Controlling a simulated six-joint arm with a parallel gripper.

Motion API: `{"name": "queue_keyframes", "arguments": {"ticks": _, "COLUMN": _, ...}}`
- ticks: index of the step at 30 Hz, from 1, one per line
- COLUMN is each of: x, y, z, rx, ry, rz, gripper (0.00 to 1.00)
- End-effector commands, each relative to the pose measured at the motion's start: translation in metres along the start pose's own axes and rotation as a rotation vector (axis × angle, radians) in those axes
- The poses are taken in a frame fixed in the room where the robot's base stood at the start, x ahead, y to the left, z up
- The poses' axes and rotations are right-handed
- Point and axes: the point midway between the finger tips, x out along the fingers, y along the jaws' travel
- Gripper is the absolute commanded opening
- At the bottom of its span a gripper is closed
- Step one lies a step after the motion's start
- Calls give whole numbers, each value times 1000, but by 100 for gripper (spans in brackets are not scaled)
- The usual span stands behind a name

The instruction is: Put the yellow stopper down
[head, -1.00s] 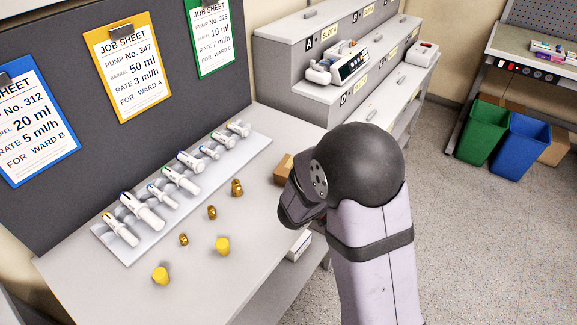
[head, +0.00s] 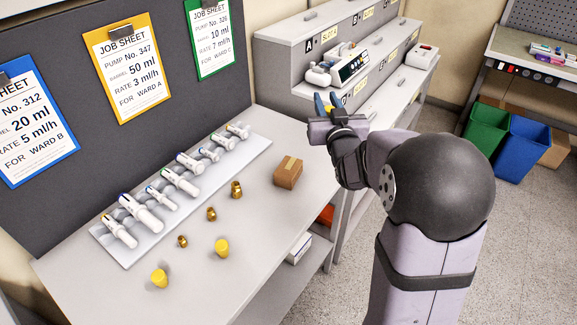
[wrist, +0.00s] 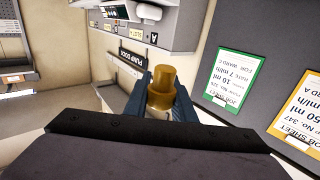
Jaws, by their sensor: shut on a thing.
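My gripper (head: 324,105) is raised beyond the far right end of the bench, in front of the stepped grey shelf unit. Its blue fingers are shut on a yellow stopper, of which a small bit (head: 329,109) shows in the head view. In the wrist view the held stopper (wrist: 162,88) is amber-yellow, with a wide lower part and a narrower end, between the fingers (wrist: 161,103). Two other yellow stoppers (head: 222,248) (head: 160,278) stand at the front of the bench.
A grey rack (head: 128,250) of several syringes lies along the bench. Brass fittings (head: 211,214) stand in front of it, and a cardboard box (head: 288,172) sits near the right edge. A pump (head: 350,66) is on the shelf unit (head: 285,55). Bare bench (head: 265,215) lies between.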

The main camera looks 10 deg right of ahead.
Motion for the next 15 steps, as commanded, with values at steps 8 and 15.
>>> {"name": "queue_keyframes", "arguments": {"ticks": 8, "x": -3, "y": -76, "z": 29, "rx": 1, "ry": -3, "rz": -308, "gripper": 2}}
{"name": "queue_keyframes", "arguments": {"ticks": 15, "x": -15, "y": -111, "z": 56, "rx": 2, "ry": -1, "rz": -462, "gripper": 2}}
